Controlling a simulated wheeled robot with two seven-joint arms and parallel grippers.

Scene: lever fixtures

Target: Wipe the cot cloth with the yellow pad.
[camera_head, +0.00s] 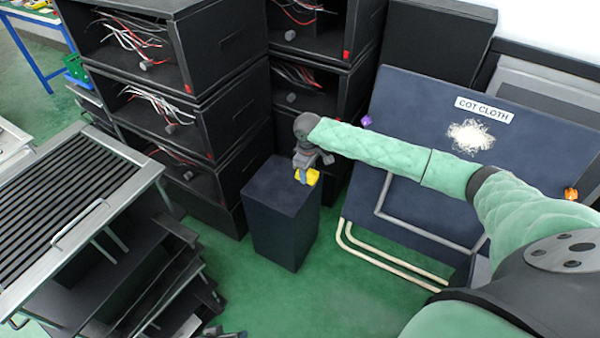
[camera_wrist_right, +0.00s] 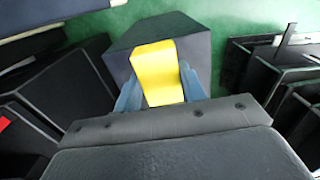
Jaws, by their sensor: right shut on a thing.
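The cot cloth (camera_head: 420,120) is a dark blue tilted panel at the right of the head view, with a white "COT CLOTH" label. A pale scribbled patch (camera_head: 469,136) lies on it below the label. My right gripper (camera_head: 304,176) is shut on the yellow pad (camera_head: 312,177) over the dark block's top. The pad also shows between the fingers in the right wrist view (camera_wrist_right: 158,72). I cannot tell whether the pad touches the block. The pad is apart from the cloth, to its left. My left gripper is out of view.
The dark blue block (camera_head: 283,225) stands on the green floor under the pad. Black racks with loose wires (camera_head: 190,90) stand behind and left. A slatted metal table (camera_head: 70,200) is at the left. Pale curved tubes (camera_head: 385,262) run below the cloth. My right arm crosses before the cloth.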

